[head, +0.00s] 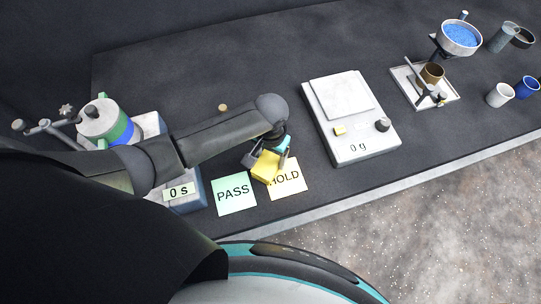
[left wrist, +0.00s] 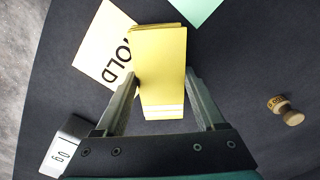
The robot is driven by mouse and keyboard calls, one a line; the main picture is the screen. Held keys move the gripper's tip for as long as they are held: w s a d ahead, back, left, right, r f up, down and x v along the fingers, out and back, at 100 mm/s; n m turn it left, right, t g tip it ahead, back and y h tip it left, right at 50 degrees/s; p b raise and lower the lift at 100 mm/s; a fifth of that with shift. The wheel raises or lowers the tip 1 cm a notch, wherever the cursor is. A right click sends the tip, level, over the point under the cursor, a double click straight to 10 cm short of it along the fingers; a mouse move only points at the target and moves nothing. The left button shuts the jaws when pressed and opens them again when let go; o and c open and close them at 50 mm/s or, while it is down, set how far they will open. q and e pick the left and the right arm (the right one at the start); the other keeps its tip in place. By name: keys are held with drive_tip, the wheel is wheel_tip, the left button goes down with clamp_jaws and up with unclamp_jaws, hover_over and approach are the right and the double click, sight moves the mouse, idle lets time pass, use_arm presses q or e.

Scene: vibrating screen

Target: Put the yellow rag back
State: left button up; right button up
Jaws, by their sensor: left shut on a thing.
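A folded yellow rag (head: 265,168) is between the fingers of my left gripper (head: 268,158) in the head view. In the left wrist view the rag (left wrist: 160,60) shows as a stacked yellow block with white stripes at its near end, and the left gripper's fingers (left wrist: 165,95) press on its two sides. The rag overlaps the left edge of the HOLD card (head: 288,180); whether it touches the card or hangs above it I cannot tell. My right gripper does not show in either view.
The green PASS card (head: 233,193) lies left of the HOLD card. A scale (head: 365,150) reading 0 g stands to the right. A shaker with a 0 s display (head: 179,192) is at left.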

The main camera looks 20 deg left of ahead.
sight(271, 159)
use_arm(q)
drive_tip(key=shift+f, duration=0.15)
drive_tip(key=o, duration=1.2)
drive_tip(key=shift+c, duration=0.2)
wheel_tip(271, 159, up, 12)
drive_tip(key=p, duration=0.2)
drive_tip(key=shift+r, duration=0.2)
